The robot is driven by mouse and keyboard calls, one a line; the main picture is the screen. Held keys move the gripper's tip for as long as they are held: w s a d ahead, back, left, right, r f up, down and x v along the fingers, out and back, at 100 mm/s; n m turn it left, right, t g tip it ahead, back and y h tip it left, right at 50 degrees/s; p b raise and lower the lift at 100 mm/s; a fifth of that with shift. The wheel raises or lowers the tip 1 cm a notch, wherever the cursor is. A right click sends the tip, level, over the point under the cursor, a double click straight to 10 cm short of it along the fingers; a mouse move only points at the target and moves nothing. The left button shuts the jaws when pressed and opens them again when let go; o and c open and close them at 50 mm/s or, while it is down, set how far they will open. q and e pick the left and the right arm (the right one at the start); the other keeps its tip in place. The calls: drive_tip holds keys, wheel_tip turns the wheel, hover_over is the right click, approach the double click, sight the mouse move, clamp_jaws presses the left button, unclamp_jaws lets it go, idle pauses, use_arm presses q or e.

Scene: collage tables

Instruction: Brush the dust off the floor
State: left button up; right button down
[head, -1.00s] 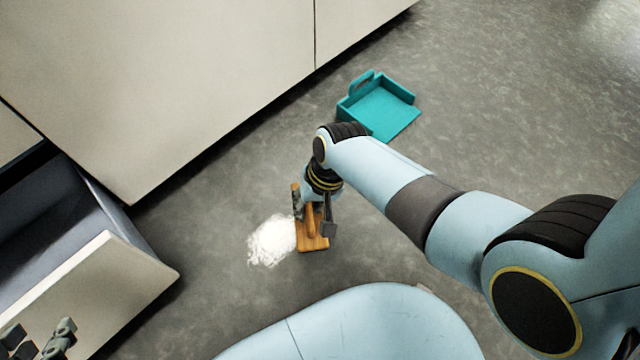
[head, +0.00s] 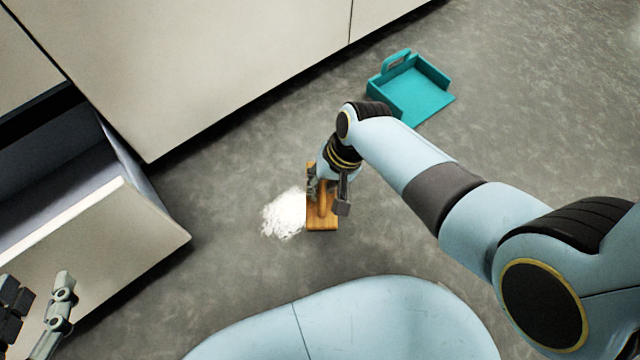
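A white patch of dust (head: 284,214) lies on the grey floor near the middle of the head view. A wooden brush (head: 322,222) with an upright handle is at its right edge. My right gripper (head: 327,194) is over the brush with its fingers apart on either side of the handle; a gap shows beside the handle. A teal dustpan (head: 425,98) lies on the floor farther up and right, with nothing visible in it. My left gripper (head: 36,312) is at the lower left corner, fingers apart and empty, partly cut off by the frame.
A pale cabinet front (head: 190,70) runs along the top left. An open drawer (head: 110,240) juts out at the left, and my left gripper is over it. The floor between dust and dustpan is clear, apart from my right arm passing above.

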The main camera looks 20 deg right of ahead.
drive_tip(key=shift+f+b, duration=0.8)
drive_tip(key=shift+f, duration=0.05)
use_arm(q)
drive_tip(key=w+d+r+m+t+h, duration=0.1)
drive_tip(key=w+r+t, duration=0.4)
drive_tip(key=r, duration=0.6)
drive_tip(key=shift+w, duration=0.8)
drive_tip(key=shift+d, duration=0.1)
